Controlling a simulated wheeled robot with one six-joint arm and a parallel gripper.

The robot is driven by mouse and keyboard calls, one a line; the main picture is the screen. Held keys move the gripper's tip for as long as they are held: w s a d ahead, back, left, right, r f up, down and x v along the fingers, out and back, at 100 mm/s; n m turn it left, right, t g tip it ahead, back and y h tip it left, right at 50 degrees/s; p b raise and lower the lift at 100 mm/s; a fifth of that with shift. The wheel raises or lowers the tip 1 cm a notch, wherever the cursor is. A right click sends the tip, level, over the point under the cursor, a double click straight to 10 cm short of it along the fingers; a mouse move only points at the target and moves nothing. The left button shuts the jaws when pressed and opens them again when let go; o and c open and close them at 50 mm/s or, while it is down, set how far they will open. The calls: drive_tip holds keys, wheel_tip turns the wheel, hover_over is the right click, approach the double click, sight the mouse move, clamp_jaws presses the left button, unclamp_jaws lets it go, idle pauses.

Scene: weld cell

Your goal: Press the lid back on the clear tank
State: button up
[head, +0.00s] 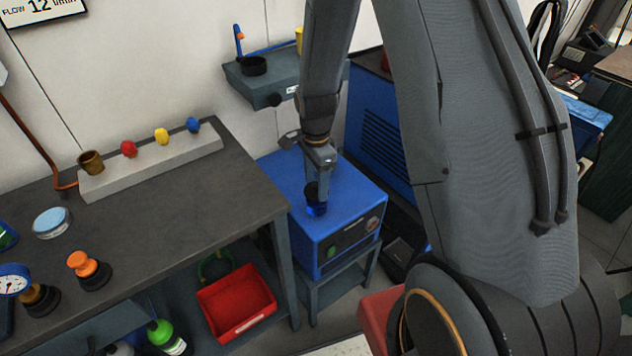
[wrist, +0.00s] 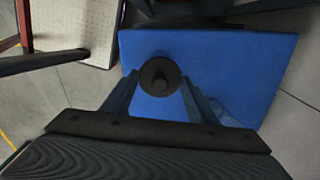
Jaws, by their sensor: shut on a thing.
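My gripper (head: 316,180) points down over the top of the blue box-shaped unit (head: 275,183), right of the bench. It is shut on a dark round piece with a small centre knob (wrist: 160,76), which looks like a lid or cap. In the wrist view the piece sits between the fingertips with the blue top behind it. In the head view it is small and dark, with a bright blue patch just below. I cannot tell whether it touches the unit's top. No clear tank can be made out with certainty.
The bench (head: 170,210) at left bears a pale strip with coloured knobs, a round pale-blue tin (head: 52,222) and an orange-topped fitting (head: 88,270). A red bin (head: 238,305) is below. A wall shelf (head: 265,80) is behind my gripper. A larger blue cabinet (head: 380,125) stands behind right.

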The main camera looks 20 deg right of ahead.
idle(0.4)
drive_tip(key=o, duration=1.6)
drive_tip(key=shift+r+p, duration=2.65)
drive_tip(key=shift+r, duration=0.9)
clamp_jaws()
